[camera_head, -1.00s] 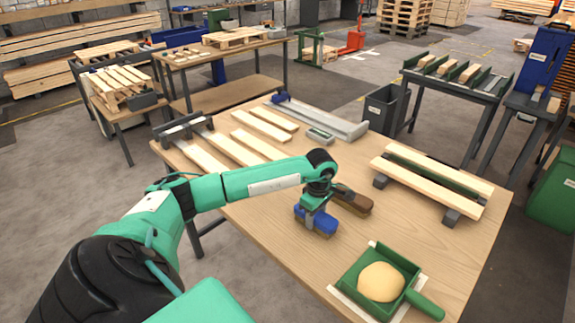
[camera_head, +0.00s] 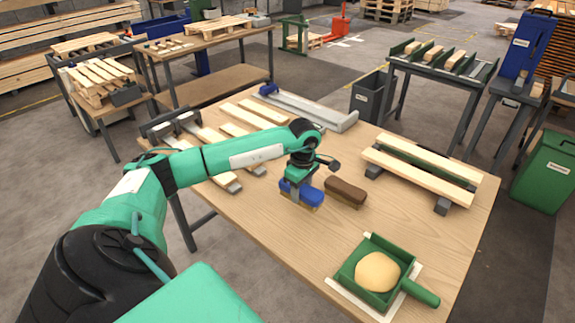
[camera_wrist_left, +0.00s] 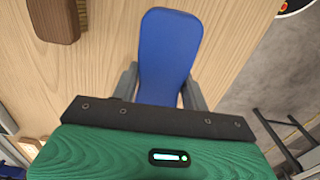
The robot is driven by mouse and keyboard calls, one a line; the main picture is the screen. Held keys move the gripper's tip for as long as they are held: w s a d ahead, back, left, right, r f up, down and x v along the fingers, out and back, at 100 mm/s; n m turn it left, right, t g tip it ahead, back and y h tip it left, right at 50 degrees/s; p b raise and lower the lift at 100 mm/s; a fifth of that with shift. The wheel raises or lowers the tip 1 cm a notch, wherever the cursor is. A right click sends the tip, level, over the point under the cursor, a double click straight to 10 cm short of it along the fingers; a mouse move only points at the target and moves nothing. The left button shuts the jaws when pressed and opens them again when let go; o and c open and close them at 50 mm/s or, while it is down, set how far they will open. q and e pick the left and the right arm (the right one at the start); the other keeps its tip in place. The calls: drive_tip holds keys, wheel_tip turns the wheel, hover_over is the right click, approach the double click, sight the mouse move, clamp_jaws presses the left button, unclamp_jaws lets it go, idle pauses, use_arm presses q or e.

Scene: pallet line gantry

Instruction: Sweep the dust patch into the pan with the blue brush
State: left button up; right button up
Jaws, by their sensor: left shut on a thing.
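My left gripper (camera_head: 300,187) is shut on the blue brush (camera_head: 288,192). In the head view the brush is at or just above the table top, bristles down; I cannot tell whether they touch. In the left wrist view the blue brush back (camera_wrist_left: 169,55) sits between the two fingers. The green dustpan (camera_head: 405,253) lies near the table's front right, on a pale mat, with its handle toward the right. A tan dust heap (camera_head: 378,272) is inside the pan. No dust shows on the bare table around the brush. My right gripper is not in view.
A brown brush (camera_head: 346,190) lies just right of the blue one and also shows in the left wrist view (camera_wrist_left: 54,18). Wooden slats (camera_head: 425,168) on dark blocks stand at the right. More slats lie at the back left. Table between brush and pan is clear.

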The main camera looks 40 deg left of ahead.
use_arm(q)
drive_tip(key=shift+d+r+p, duration=0.1)
drive_tip(key=shift+r+p, duration=0.25)
drive_tip(key=shift+r, duration=0.85)
